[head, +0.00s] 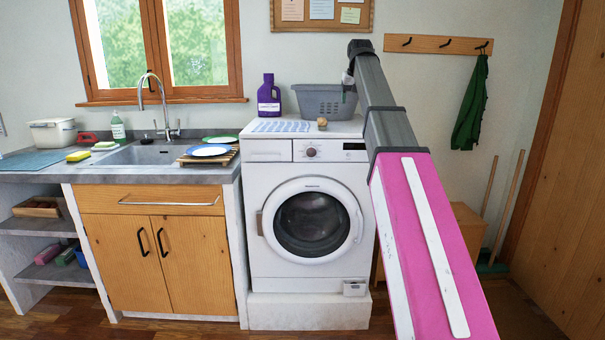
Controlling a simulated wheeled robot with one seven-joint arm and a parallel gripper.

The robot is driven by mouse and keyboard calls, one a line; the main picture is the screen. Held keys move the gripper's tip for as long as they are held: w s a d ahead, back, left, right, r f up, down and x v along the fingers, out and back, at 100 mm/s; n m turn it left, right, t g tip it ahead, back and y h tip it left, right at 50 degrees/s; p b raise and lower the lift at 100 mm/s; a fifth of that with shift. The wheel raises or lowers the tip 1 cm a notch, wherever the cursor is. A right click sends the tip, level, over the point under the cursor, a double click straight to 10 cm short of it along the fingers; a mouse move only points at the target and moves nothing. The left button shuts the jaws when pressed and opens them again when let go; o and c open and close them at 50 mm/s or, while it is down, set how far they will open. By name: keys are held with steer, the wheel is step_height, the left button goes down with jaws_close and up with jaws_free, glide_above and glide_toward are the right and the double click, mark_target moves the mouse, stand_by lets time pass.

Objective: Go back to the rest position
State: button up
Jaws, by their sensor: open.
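My arm reaches from the lower right up toward the washing machine (265,225). Its far end is in front of the right part of the grey laundry basket (318,103). Only a small part of my gripper (347,84) shows there, just left of the arm, against the basket. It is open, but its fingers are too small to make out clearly. I see nothing held in it. The arm hides the right edge of the machine top and part of the wall behind.
On the machine top are a purple detergent bottle (268,96), a folded striped cloth (282,126) and a small brown object (322,124). Left is a sink counter with a blue plate (208,150) on a wooden rack. A green cloth (470,105) hangs right. The floor in front is clear.

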steer(key=s+f+g, duration=0.1)
steer(key=s+f, duration=0.2)
steer(key=f, duration=0.9)
steer(key=s+f, duration=0.3)
steer(key=f, duration=0.9)
steer(key=s+f+g, duration=0.1)
steer(key=s+f, duration=0.2)
steer(key=f, duration=0.9)
steer(key=s+f+g, duration=0.2)
steer(key=s+f, duration=2.1)
steer(key=f, duration=0.3)
steer(key=shift+d, duration=0.15)
steer(key=shift+s+f, duration=0.1)
